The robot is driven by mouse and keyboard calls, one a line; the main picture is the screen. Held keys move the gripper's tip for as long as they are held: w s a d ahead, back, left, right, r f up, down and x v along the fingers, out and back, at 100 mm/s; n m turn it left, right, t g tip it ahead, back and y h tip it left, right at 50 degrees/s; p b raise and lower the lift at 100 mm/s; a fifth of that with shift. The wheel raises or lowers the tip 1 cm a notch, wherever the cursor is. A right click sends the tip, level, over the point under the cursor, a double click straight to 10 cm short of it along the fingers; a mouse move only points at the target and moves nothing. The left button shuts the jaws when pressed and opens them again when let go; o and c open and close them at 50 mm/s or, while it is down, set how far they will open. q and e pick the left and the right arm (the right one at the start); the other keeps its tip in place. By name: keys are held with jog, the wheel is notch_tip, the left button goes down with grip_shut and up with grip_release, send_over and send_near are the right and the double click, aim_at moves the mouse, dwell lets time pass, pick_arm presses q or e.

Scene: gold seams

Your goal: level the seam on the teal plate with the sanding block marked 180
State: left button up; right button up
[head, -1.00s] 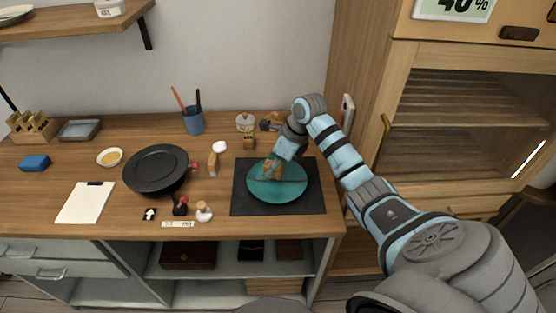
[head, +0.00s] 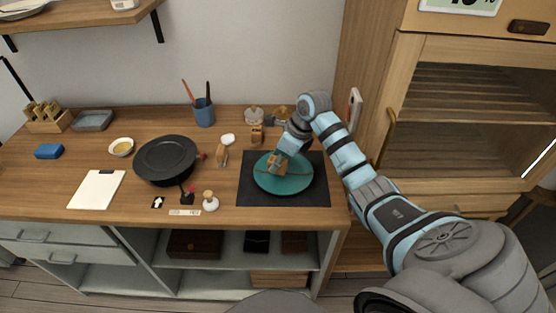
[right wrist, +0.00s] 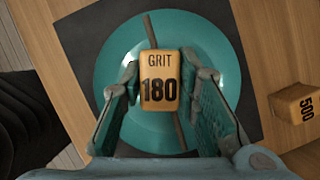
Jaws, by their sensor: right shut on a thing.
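The teal plate (head: 300,183) lies on a dark mat (head: 318,197) at the right of the bench. Its seam (right wrist: 182,136) is a brownish line across the plate, partly hidden by the block. My right gripper (right wrist: 158,82) is shut on the sanding block marked 180 (right wrist: 160,64), with a finger on each side. In the head view the block (head: 276,165) is over the seam on the plate's left part. I cannot tell whether it touches the plate. My left gripper is not in view.
A block marked 500 (right wrist: 297,106) stands off the mat in the right wrist view. A black pan-like dish (head: 166,158), a blue cup of tools (head: 204,113) and a small white-based stamp-like item (head: 210,202) are left of the mat. A wooden cabinet (head: 460,120) rises at right.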

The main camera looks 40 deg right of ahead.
jog(key=shift+f, duration=0.2)
jog(key=shift+f+b, duration=0.4)
jog(key=shift+f, duration=0.05)
jog(key=shift+f, duration=0.3)
